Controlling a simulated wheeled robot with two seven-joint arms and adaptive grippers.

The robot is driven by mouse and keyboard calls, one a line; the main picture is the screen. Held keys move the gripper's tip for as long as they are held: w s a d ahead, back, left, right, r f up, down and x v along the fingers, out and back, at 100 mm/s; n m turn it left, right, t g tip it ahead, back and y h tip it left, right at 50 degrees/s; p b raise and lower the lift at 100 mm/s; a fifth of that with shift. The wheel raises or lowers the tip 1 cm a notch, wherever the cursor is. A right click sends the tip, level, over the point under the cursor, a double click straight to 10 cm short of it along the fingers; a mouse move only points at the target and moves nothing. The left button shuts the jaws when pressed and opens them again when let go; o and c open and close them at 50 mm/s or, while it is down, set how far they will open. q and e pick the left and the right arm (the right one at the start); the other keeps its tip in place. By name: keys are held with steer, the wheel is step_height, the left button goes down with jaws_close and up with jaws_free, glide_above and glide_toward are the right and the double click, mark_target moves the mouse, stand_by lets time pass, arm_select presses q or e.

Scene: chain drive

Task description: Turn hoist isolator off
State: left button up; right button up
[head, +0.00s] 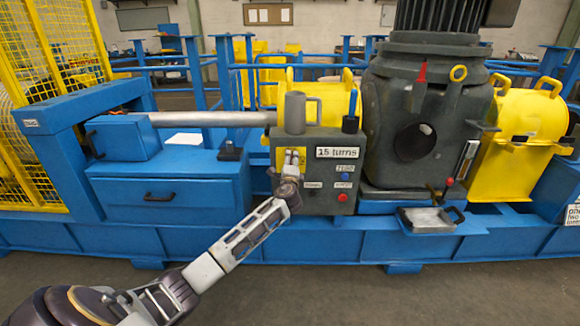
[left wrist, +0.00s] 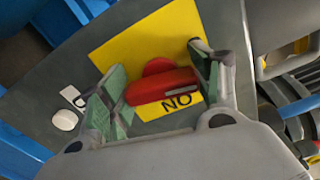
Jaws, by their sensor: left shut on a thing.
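The isolator is a red handle (left wrist: 162,86) on a yellow plate (left wrist: 125,48), on the grey control box (head: 318,190). The handle lies almost crosswise in the left wrist view, slightly tilted. Black letters beside it read "NO" in that view, perhaps an upside-down "ON". My left gripper (left wrist: 160,88) has its green-padded fingers at the two ends of the handle and is shut on it. In the head view my left gripper (head: 291,160) is against the yellow plate (head: 282,155) and hides the handle. My right gripper is not in view.
The box also has a "15 turns" label (head: 337,153), a red button (head: 342,197) and a grey mug-like part (head: 295,112) on top. A dark machine housing (head: 415,105) stands to its right. Blue drawers (head: 165,200) are to its left. A white round knob (left wrist: 65,120) is near the left finger.

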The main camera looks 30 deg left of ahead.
arm_select(q)
steer(key=shift+f+n, duration=0.2)
steer(key=shift+n, duration=1)
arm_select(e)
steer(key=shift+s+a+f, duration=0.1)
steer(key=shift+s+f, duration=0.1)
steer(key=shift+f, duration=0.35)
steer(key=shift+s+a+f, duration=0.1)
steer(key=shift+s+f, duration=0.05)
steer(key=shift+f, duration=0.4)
arm_select(q)
steer(key=shift+b, duration=0.3)
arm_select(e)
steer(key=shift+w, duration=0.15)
arm_select(q)
steer(key=o, duration=1)
steer(key=shift+r, duration=0.1)
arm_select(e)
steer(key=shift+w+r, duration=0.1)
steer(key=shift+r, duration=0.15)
arm_select(q)
steer(key=shift+s+d, duration=0.1)
steer(key=shift+s, duration=0.05)
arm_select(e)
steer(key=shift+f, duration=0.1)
arm_select(q)
steer(key=shift+v, duration=5.85)
